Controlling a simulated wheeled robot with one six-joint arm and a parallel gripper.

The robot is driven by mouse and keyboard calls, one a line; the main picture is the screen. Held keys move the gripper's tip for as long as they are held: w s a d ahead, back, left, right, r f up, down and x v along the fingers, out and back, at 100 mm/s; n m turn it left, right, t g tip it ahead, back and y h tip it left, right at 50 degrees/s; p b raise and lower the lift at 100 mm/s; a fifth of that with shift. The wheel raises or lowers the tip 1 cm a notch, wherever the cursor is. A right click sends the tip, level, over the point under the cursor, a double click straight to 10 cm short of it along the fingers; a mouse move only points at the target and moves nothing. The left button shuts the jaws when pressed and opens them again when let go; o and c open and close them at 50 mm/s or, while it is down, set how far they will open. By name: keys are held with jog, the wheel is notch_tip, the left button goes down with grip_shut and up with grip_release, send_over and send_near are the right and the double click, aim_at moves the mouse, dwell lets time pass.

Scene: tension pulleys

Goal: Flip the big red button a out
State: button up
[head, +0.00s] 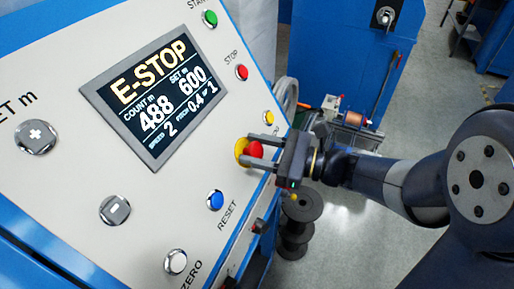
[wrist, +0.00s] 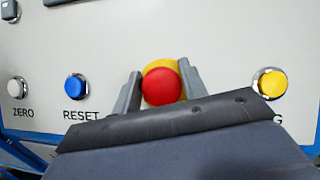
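The big red button (head: 254,149) is a red mushroom head on a yellow base, on the sloped light panel in the head view. In the wrist view the red button (wrist: 161,86) sits at the centre, with its yellow base showing behind it. My gripper (head: 258,153) is at the button, one finger on each side of the red head. In the wrist view my gripper (wrist: 160,88) has its fingers apart around the head; I cannot tell for certain whether they touch it. The display (head: 155,85) reads E-STOP, count 488, set 600.
A blue RESET button (head: 215,200), a white ZERO button (head: 176,262), a yellow button (head: 268,117), a red STOP button (head: 242,72) and a green button (head: 210,18) surround it on the panel. Black spools (head: 300,215) stand on the floor below.

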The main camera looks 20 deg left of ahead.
grip_shut()
jog(key=shift+d+r, duration=0.35)
jog(key=shift+d, duration=0.15)
jog(key=shift+o, duration=2.4)
grip_release()
jog(key=shift+d, duration=0.1)
jog(key=d+b, duration=0.1)
jog(key=d, duration=0.9)
jog(key=shift+w+d+b, duration=0.15)
jog(key=shift+d+b, duration=0.2)
jog(key=shift+b, duration=0.05)
